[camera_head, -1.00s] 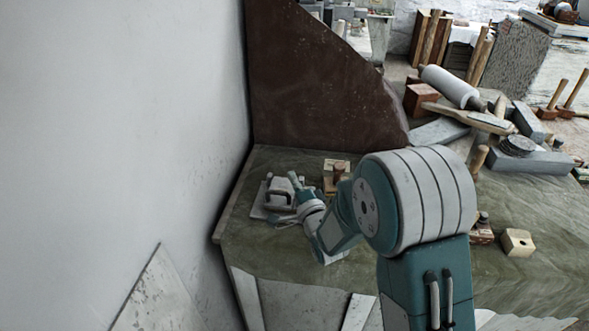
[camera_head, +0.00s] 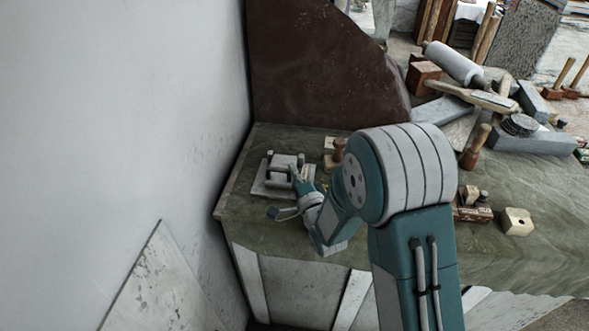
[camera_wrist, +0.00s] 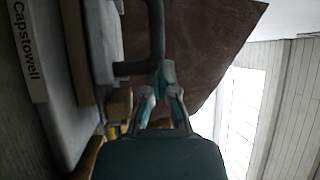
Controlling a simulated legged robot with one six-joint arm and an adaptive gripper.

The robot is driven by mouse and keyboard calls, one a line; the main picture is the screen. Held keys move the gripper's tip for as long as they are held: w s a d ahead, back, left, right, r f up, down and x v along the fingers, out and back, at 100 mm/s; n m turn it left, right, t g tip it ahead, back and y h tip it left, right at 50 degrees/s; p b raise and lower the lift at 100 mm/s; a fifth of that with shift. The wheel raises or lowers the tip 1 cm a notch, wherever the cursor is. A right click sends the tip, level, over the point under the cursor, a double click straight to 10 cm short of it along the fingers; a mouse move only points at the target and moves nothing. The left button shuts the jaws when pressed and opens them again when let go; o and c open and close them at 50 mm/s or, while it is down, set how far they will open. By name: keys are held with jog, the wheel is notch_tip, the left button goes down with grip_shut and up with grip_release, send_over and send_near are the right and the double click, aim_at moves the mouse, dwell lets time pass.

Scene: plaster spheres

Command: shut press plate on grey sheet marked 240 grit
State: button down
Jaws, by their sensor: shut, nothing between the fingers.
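The small grey press (camera_head: 262,189) stands at the left end of the table. Its press plate (camera_wrist: 104,40) shows in the wrist view with a dark bar handle (camera_wrist: 155,35). The plate looks roughly parallel to the base, but I cannot tell whether it is fully down. No grey sheet or "240 grit" mark can be made out. My gripper (camera_wrist: 167,72) is shut and empty, its tips close to the handle; contact cannot be told. In the head view my gripper (camera_head: 294,172) is at the press's right side.
A wooden block (camera_head: 331,150) stands just behind my wrist. A brown slab (camera_head: 320,70) rises behind the press, and a white wall (camera_head: 120,110) stands to the left. Tools and grey blocks crowd the back right. The table front (camera_head: 265,235) is clear.

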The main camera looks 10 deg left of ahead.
jog(key=shift+s+a+f, duration=0.15)
jog(key=shift+s+f, duration=0.1)
jog(key=v, duration=1.1)
jog(key=shift+s+d, duration=0.15)
jog(key=shift+d, duration=0.3)
jog(key=shift+r, duration=0.1)
jog(key=shift+r, duration=0.1)
jog(key=w+d+r+n+g+h, duration=0.1)
jog(key=w+d+r+h, duration=0.1)
jog(key=w+d+r+n+h, duration=0.2)
jog(key=d, duration=0.1)
jog(key=shift+r+g, duration=0.25)
jog(key=shift+g, duration=0.15)
jog(key=s+d+r+n+g+h, duration=0.4)
jog(key=s+d+r+g+h, duration=0.15)
jog(key=s+d+r, duration=0.45)
jog(key=s+d+n+g+h, duration=0.1)
jog(key=s+d+n+g, duration=0.2)
jog(key=s, duration=0.9)
jog(key=shift+s+d+r+g, duration=0.2)
jog(key=shift+d+r+g, duration=0.05)
jog(key=shift+d+g, duration=0.25)
